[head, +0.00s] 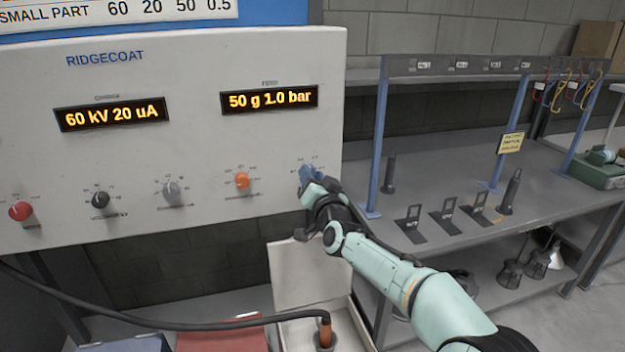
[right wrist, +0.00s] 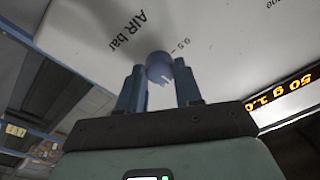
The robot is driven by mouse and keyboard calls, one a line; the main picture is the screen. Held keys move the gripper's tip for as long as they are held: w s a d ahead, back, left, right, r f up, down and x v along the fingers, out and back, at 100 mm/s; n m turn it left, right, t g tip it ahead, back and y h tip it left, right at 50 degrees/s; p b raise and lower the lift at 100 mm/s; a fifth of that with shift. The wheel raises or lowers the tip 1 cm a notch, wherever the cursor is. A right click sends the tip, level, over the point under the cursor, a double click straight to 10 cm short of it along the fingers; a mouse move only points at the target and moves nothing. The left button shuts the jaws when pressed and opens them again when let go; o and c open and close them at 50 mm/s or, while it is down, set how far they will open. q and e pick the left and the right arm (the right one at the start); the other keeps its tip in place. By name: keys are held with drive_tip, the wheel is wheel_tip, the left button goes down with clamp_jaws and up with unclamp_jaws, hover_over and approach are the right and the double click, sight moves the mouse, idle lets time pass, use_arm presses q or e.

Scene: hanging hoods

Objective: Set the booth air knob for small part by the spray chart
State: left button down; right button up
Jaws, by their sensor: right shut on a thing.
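The spray chart (head: 130,12) shows at the top left of the head view, with the row SMALL PART 60 20 50 0.5. The grey-white control panel (head: 200,70) has a right display (head: 269,100) reading 50 g 1.0 bar and a left display (head: 111,114) reading 60 kV 20 uA. My right gripper (head: 311,175) is at the panel's lower right, shut on the blue air knob (right wrist: 159,66). The wrist view shows the fingers on both sides of it, with AIR bar and a 0.5 mark printed nearby. My left gripper is out of view.
A red knob (head: 20,211), black knob (head: 100,199), grey knob (head: 171,190) and orange knob (head: 242,181) line the panel to the left. A grey bench (head: 560,180) with a blue frame and stands is at right. A black hose (head: 180,326) runs below the panel.

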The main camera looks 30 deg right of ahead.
drive_tip(key=shift+r+n+g+y+b, duration=0.15)
drive_tip(key=shift+n+y, duration=0.25)
drive_tip(key=shift+n, duration=4.15)
drive_tip(key=shift+r+n+g+y+b, duration=0.1)
drive_tip(key=shift+n+g+y+b, duration=0.25)
drive_tip(key=shift+n, duration=4.2)
drive_tip(key=o, duration=1)
drive_tip(key=shift+f, duration=0.1)
drive_tip(key=shift+o, duration=0.2)
drive_tip(key=shift+s, duration=0.1)
drive_tip(key=s+a+p, duration=0.1)
drive_tip(key=s+p, duration=0.1)
drive_tip(key=s, duration=1.1)
drive_tip(key=shift+a, duration=0.4)
